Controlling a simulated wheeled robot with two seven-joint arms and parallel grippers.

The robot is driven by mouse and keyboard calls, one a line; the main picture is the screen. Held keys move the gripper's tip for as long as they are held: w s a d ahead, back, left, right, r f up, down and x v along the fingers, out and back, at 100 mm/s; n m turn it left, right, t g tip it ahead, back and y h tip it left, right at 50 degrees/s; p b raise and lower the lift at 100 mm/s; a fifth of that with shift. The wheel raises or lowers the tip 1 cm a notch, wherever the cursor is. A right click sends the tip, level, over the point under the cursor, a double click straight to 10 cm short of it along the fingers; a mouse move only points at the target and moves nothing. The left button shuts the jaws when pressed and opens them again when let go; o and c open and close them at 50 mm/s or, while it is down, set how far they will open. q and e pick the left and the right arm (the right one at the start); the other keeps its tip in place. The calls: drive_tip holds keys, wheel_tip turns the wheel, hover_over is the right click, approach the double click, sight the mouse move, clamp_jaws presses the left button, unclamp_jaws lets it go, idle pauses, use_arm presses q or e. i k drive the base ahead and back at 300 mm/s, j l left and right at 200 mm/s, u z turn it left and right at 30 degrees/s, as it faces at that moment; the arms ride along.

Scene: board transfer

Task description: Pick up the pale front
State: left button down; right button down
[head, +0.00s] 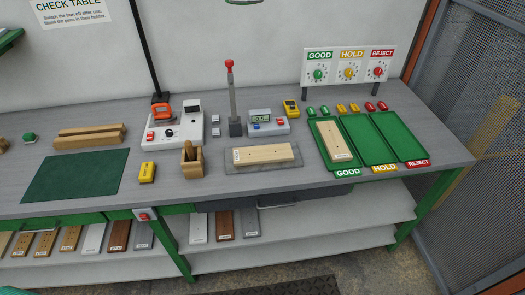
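A pale wooden front (266,154) lies flat on a grey pad (240,169) at the middle of the bench. It has small dark holes and a small label at its left end. A second pale wooden front (334,141) lies in the green tray marked GOOD (316,128). More fronts stand on the shelf below, among them white ones (94,239) and (198,229).
The HOLD tray (366,141) and REJECT tray (401,136) are empty. A tall post with a red top (232,95), a meter (267,122) and a soldering station (175,130) stand behind the pad. A wooden holder (192,162) is left of it. A green mat (72,177) is bare.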

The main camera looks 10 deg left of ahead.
sight(258, 155)
drive_tip(key=i+l+u, duration=0.25)
drive_tip(key=u, duration=0.2)
drive_tip(key=i+l+u, duration=0.1)
drive_tip(key=l+u, duration=0.4)
